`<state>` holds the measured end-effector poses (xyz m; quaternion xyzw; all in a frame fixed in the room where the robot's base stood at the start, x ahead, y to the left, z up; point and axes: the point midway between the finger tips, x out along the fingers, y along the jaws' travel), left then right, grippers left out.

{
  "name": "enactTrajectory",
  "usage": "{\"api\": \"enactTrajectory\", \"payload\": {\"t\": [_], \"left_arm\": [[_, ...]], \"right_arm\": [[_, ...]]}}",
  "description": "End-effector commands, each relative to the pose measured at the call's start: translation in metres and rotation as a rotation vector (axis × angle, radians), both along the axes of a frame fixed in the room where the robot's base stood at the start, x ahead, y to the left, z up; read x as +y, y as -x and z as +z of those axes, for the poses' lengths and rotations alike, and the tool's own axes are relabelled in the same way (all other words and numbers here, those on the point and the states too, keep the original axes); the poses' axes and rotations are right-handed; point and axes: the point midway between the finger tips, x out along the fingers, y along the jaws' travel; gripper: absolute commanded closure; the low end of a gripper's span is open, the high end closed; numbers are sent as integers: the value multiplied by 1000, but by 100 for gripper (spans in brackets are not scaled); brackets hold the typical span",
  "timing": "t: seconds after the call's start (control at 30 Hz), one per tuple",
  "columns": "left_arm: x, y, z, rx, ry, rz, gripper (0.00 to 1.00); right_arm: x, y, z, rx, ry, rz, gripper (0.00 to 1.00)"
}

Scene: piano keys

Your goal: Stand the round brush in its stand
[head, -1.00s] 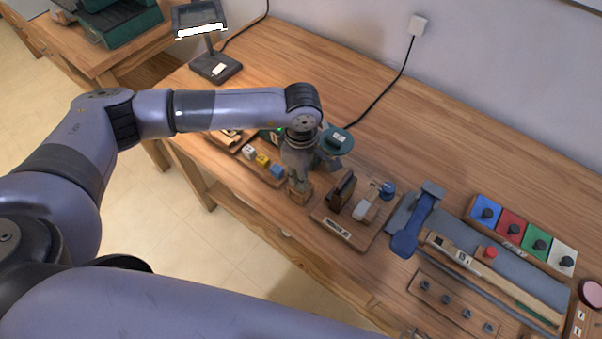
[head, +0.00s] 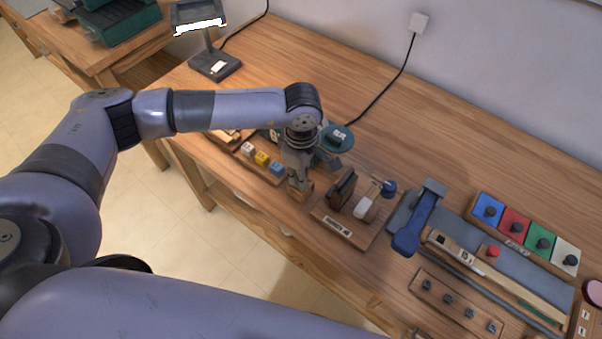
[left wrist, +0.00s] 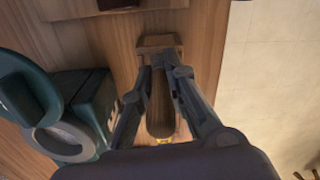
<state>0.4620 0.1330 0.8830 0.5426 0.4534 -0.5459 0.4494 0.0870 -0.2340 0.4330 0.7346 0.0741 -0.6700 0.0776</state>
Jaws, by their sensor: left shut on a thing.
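My left gripper (left wrist: 158,85) is shut on a brown wooden cylinder with a rounded end, which I take to be the round brush (left wrist: 160,112). A pale wooden block (left wrist: 158,41) lies just beyond it, perhaps its stand; I cannot tell if the two touch. In the head view my left gripper (head: 298,180) points down near the table's front edge, at the wooden block (head: 301,191). The brush is mostly hidden there by the gripper. My right gripper is out of view.
A teal device with a round top (head: 337,137) stands close beside the gripper. A row of coloured cubes (head: 262,159) is to its left. A wooden tray with upright tools (head: 345,228) is to its right.

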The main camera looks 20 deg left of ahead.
Motion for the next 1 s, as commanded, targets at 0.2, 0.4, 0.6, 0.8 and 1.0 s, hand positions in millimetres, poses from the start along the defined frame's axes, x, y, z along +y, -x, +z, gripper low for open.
{"api": "enactTrajectory", "payload": {"t": [0.2, 0.4, 0.6, 0.8, 1.0], "left_arm": [[0, 0, -3, 0, 0, 0, 100], [0, 0, -3, 0, 0, 0, 100], [0, 0, -3, 0, 0, 0, 73], [0, 0, -3, 0, 0, 0, 63], [0, 0, -3, 0, 0, 0, 60]], "right_arm": [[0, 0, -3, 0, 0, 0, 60], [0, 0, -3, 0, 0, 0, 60], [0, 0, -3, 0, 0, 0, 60], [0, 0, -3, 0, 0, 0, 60], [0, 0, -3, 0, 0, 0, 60]]}}
